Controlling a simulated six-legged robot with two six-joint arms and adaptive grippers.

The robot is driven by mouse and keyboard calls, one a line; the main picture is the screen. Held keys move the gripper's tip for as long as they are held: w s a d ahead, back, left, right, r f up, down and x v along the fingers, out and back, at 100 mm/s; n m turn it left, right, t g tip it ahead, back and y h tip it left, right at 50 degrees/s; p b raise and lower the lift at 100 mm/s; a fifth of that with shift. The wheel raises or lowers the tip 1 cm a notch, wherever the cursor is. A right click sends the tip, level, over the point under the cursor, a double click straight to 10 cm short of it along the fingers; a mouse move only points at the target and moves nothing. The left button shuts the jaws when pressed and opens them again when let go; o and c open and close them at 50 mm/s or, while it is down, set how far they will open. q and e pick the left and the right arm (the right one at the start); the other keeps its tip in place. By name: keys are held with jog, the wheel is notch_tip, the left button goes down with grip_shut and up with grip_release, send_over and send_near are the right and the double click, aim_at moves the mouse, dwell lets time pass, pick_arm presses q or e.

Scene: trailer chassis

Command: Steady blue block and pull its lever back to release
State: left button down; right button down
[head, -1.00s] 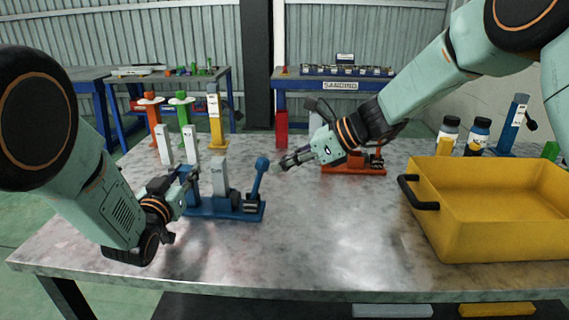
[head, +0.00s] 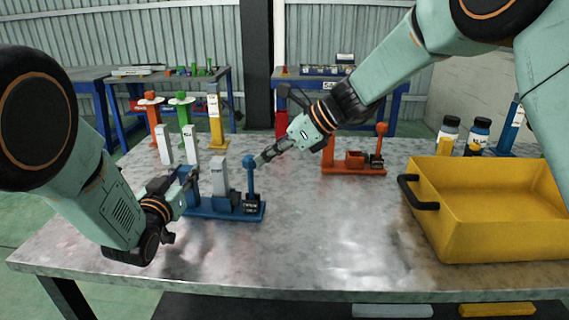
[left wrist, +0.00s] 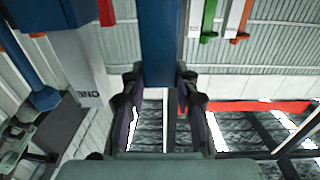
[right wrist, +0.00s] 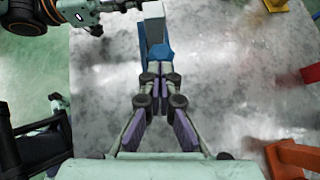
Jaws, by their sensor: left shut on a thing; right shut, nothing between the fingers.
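The blue block (head: 225,208) is a long blue base on the metal table, with blue and grey uprights. Its lever (head: 250,178), with a rounded blue top, stands near upright at its right end. My left gripper (head: 190,180) is shut on the blue upright at the block's left end, which shows between the fingers in the left wrist view (left wrist: 160,45). My right gripper (head: 261,160) is shut and empty, its tips at the lever's top; in the right wrist view the closed fingers (right wrist: 157,75) point at blue parts. Whether they touch cannot be told.
An orange lever block (head: 353,168) stands behind to the right. A yellow bin (head: 490,220) with a black handle fills the table's right side. White, green, orange and yellow uprights (head: 214,120) stand at the back left. The front middle of the table is clear.

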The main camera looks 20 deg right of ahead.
jog(key=shift+r, duration=0.1)
jog(key=shift+r, duration=0.7)
jog(key=v, duration=1.3)
jog(key=shift+s+d+f, duration=0.15)
jog(key=shift+s+f, duration=0.05)
jog(key=shift+f, duration=0.05)
pick_arm(q)
jog(key=c, duration=0.7)
grip_release()
jog(key=shift+s, duration=0.1)
